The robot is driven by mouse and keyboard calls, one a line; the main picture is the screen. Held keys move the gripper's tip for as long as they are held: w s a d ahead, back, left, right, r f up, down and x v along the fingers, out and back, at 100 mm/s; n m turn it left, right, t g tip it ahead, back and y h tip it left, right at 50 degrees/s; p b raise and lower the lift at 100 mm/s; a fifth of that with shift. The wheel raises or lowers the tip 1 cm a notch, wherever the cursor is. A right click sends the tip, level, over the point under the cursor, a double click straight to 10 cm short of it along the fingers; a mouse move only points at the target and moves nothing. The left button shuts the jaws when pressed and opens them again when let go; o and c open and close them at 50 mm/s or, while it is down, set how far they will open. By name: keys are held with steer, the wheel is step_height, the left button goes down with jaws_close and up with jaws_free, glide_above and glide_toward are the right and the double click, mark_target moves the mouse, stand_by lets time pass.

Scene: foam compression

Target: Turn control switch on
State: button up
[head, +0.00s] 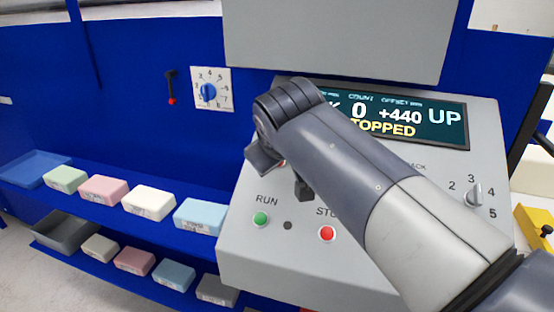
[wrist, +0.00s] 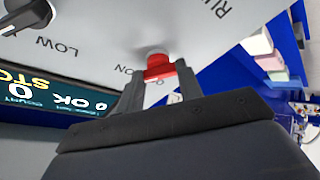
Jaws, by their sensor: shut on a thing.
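The control switch (wrist: 158,67) is a red-capped lever with a pale round base on the grey control panel, and the word ON is printed beside it. In the wrist view my gripper (wrist: 158,78) has its two dark fingers at either side of the red cap, shut on it. In the head view my arm covers most of the switch, and only a bit of red shows beside my wrist. My gripper (head: 303,188) shows there as a dark tip above the panel. The display (head: 400,118) reads STOPPED, 0, +440 and UP.
Below the switch are a green RUN button (head: 261,218) and a red stop button (head: 327,234). A rotary selector (head: 473,195) is at the panel's right. A black knob (wrist: 28,18) marked LOW shows in the wrist view. Foam blocks (head: 150,202) lie on blue shelves at left.

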steer(key=shift+m, duration=0.4)
steer(key=o, duration=1)
steer(key=v, duration=1)
steer(key=shift+s+r, duration=0.2)
steer(key=shift+s, duration=0.2)
steer(key=x, duration=1.1)
steer(key=shift+w+r, duration=0.1)
